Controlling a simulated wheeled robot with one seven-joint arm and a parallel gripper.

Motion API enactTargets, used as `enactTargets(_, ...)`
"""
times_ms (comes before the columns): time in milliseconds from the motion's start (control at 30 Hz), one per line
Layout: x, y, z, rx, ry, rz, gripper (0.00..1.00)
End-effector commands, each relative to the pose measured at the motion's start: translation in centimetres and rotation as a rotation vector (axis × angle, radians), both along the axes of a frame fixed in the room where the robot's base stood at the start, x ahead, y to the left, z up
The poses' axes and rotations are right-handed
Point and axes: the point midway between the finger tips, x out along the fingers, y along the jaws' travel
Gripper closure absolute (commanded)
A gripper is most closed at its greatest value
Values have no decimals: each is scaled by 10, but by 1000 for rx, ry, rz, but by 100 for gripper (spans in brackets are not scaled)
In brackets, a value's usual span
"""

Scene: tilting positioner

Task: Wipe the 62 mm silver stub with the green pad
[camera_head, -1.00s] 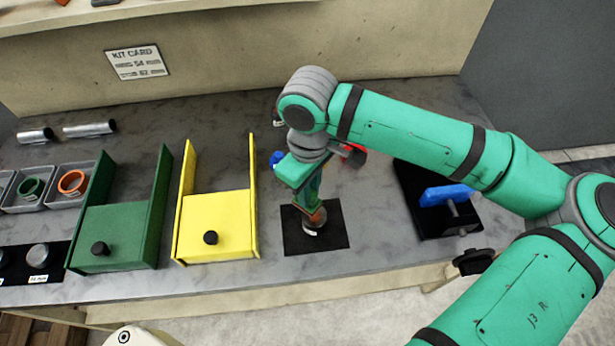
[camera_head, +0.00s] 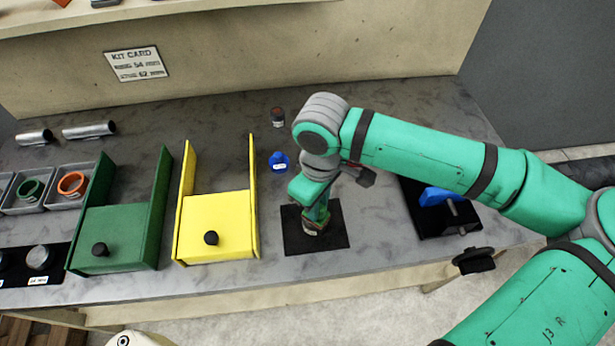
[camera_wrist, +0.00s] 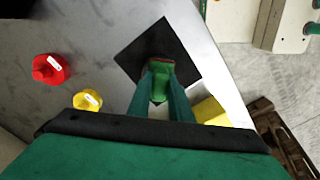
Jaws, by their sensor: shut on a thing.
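My gripper (camera_head: 317,208) points down over the black mat (camera_head: 293,240) and is shut on the green pad (camera_wrist: 159,88), which shows between the fingers in the wrist view. The pad has a brownish lower face. In the head view the pad is low over the mat, with something small and brownish-grey under it; I cannot tell whether they touch. A silver stub (camera_head: 40,257) stands in a black tray at the far left. Two silver cylinders (camera_head: 34,136) (camera_head: 89,130) lie at the back left. I cannot read which is 62 mm.
A yellow fixture (camera_head: 215,225) and a green fixture (camera_head: 112,235) with upright walls stand left of the mat. A blue jar (camera_head: 279,163) and a dark jar (camera_head: 277,117) stand behind it. A red jar (camera_wrist: 51,69) and a yellow jar (camera_wrist: 87,100) show in the wrist view. A blue-handled black fixture (camera_head: 435,225) stands right.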

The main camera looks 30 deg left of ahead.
Motion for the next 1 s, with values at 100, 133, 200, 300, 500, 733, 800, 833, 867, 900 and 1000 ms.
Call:
enactTargets(100,1,6,0,1,1,-7,100)
enactTargets(133,1,8,0,1,2,-8,100)
enactTargets(200,2,13,-2,2,3,-11,100)
enactTargets(300,3,20,-1,0,2,-15,100)
enactTargets(500,4,21,22,1,-1,-16,100)
enactTargets(733,3,24,43,1,-1,-10,100)
enactTargets(800,2,25,49,1,0,-7,100)
enactTargets(833,2,26,52,1,-1,-7,100)
enactTargets(867,2,26,55,1,-1,-6,100)
enactTargets(900,2,26,58,0,-1,-5,100)
enactTargets(1000,2,27,67,1,0,-4,100)
